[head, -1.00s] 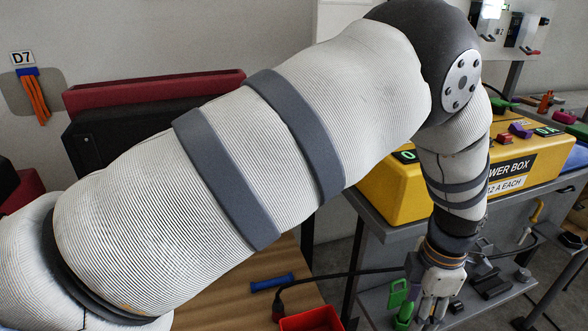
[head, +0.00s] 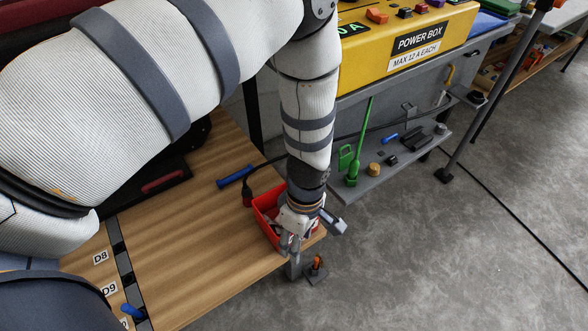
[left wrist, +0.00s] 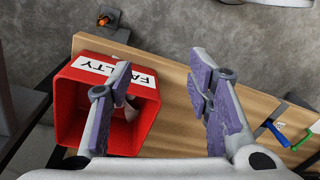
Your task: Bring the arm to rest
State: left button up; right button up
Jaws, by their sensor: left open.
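My left arm crosses the head view from the left and bends down on the right. Its gripper (head: 290,246) hangs beside and over the front of a red bin (head: 264,210), which it partly hides. In the left wrist view, the two purple-padded fingers of the gripper (left wrist: 160,68) are spread wide with nothing between them. The red bin (left wrist: 72,110), labelled FAULTY, lies under the left finger there. Something pale is partly visible inside it. I cannot tell whether a finger touches the bin. My right gripper is not in view.
The bin stands at the edge of a wooden table (head: 190,255). A blue-handled tool (head: 234,177) lies behind it. A yellow power box (head: 400,45) stands on a grey cart with a lower shelf (head: 350,192). Grey floor (head: 450,270) at right is mostly clear.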

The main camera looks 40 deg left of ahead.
pick_arm(q)
jog(key=shift+s+f, duration=0.1)
jog(key=shift+s, duration=0.1)
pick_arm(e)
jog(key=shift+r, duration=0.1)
pick_arm(q)
jog(key=s+a+r+m+p, duration=0.1)
jog(key=s+r+m+p, duration=0.1)
jog(key=s+m, duration=0.7)
jog(key=s+a+r+m+g+p, duration=0.1)
jog(key=s+m, duration=0.7)
jog(key=s, duration=1.1)
jog(key=shift+s+a+r+m+p, duration=0.15)
jog(key=shift+a+r+m+p, duration=0.3)
jog(key=shift+a+p, duration=0.35)
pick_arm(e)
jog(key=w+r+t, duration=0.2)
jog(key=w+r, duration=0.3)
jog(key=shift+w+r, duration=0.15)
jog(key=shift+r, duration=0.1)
pick_arm(q)
jog(key=shift+d, duration=0.1)
